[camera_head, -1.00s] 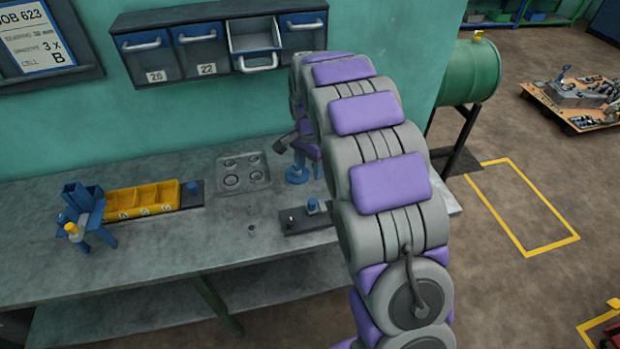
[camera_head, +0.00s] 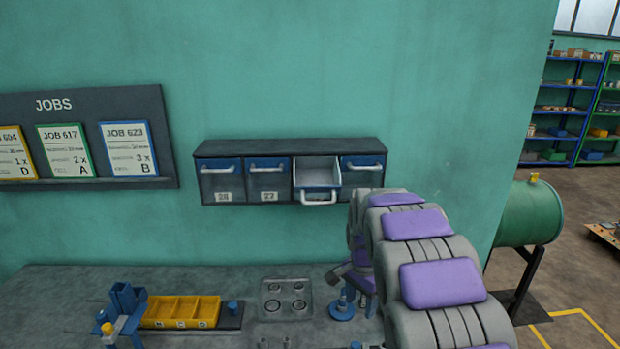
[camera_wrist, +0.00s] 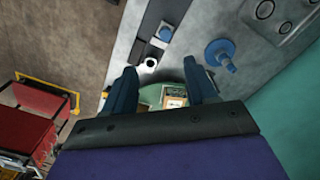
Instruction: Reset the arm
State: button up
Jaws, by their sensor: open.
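My arm, grey with purple pads, reaches over the right end of the workbench (camera_head: 60,290) in the head view. My gripper shows in the wrist view (camera_wrist: 160,95) with two dark blue fingers spread apart. It is open, with nothing seen between the fingers except the background below. In the head view the gripper is mostly hidden behind my arm. A blue round-based stand (camera_wrist: 221,54) is on the bench to the right of the fingers in the wrist view; a similar one (camera_head: 342,308) stands beside my arm in the head view.
A drawer cabinet (camera_head: 290,147) hangs on the wall, one drawer (camera_head: 317,172) pulled out. A yellow tray (camera_head: 180,312) and a blue fixture (camera_head: 122,305) stand on the bench. A green drum (camera_head: 528,212) stands at right. A red cart (camera_wrist: 35,115) is on the floor.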

jog(key=s+r+n+g+b, duration=0.1)
jog(key=s+n, duration=0.9)
jog(key=s, duration=3)
jog(key=shift+a+r+n+g+b, duration=0.35)
jog(key=shift+r+b, duration=0.15)
jog(key=shift+b, duration=0.35)
